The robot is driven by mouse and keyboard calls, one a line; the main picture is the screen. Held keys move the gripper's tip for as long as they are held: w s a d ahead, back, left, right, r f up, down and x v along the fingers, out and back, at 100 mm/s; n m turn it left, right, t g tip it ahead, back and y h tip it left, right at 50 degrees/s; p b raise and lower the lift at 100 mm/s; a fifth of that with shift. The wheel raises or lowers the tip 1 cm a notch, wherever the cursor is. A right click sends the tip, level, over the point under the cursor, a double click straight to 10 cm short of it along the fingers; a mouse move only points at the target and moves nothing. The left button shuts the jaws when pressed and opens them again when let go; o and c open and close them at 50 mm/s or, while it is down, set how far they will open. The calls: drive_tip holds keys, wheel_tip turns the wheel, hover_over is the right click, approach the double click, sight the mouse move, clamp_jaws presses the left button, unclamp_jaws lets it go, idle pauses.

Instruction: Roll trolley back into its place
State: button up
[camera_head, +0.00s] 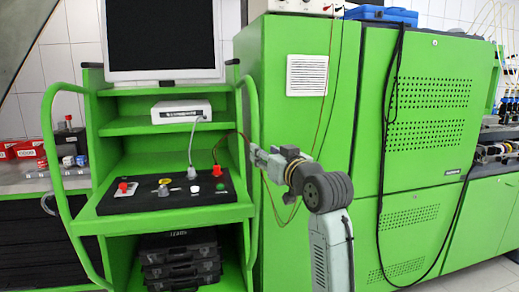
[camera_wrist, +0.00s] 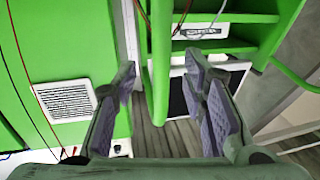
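The trolley is a green rack (camera_head: 160,214) at the left of the head view, with curved tube handles on both sides. Its right handle (camera_head: 248,100) stands beside the tall green cabinet. My gripper (camera_head: 256,156) is at this handle, level with the panel shelf. In the wrist view, which looks upside down, my gripper (camera_wrist: 160,68) is open, with one finger on each side of the green handle tube (camera_wrist: 159,50). I cannot tell whether the tube is between the pads or just beyond the tips. No finger visibly presses on it.
The trolley carries a monitor (camera_head: 160,38), a white device (camera_head: 181,111), a control panel (camera_head: 165,192) and black cases (camera_head: 180,262). The tall green cabinet (camera_head: 300,130) is close on its right. A bench (camera_head: 30,182) with red boxes stands on its left.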

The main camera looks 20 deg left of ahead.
drive_tip(key=shift+v, duration=2.4)
